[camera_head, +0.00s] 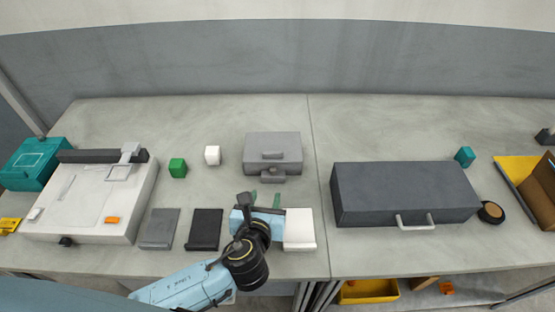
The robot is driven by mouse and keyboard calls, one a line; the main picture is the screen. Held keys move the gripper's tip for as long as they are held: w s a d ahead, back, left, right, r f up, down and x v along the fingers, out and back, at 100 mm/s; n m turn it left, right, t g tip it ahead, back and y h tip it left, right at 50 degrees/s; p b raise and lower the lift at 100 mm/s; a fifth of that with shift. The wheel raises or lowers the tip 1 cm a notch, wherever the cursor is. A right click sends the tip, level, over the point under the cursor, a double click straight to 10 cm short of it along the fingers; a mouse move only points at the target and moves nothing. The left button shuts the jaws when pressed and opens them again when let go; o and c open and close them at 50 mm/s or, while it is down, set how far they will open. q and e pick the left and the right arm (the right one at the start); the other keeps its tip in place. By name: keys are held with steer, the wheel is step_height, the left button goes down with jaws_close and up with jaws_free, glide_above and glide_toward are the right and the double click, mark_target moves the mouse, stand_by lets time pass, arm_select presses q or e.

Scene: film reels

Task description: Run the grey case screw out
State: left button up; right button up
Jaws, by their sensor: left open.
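The small grey case (287,143) lies closed on the bench, near the middle of the view. A raised block sits on its top, and a small grey knob-like part (267,175) sticks out at its front edge. This may be the case screw, but it is too small to tell. My left gripper (264,198) is open, with its two greenish fingers pointing at the case front from the near side. The fingers look empty and appear just short of the knob-like part. My right gripper is not in view.
Grey (160,229), black (205,229) and white (299,228) flat pieces lie near my left gripper. Green (177,168) and white (212,155) cubes stand left of the case. A big dark box (400,190) stands right; a white machine (90,205) stands left.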

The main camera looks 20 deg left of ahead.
mark_target(273, 173)
arm_select(q)
steer(key=shift+w+a+f, duration=0.15)
steer(key=shift+w+f, duration=0.1)
steer(key=shift+w, duration=0.25)
steer(key=x, duration=0.3)
steer(key=shift+w+f+b, duration=0.15)
steer(key=shift+w+b, duration=0.1)
steer(key=shift+b, duration=0.15)
steer(key=b+x, duration=0.1)
steer(key=x, duration=0.6)
steer(key=shift+w, duration=0.25)
steer(key=shift+a, duration=0.1)
jaws_close()
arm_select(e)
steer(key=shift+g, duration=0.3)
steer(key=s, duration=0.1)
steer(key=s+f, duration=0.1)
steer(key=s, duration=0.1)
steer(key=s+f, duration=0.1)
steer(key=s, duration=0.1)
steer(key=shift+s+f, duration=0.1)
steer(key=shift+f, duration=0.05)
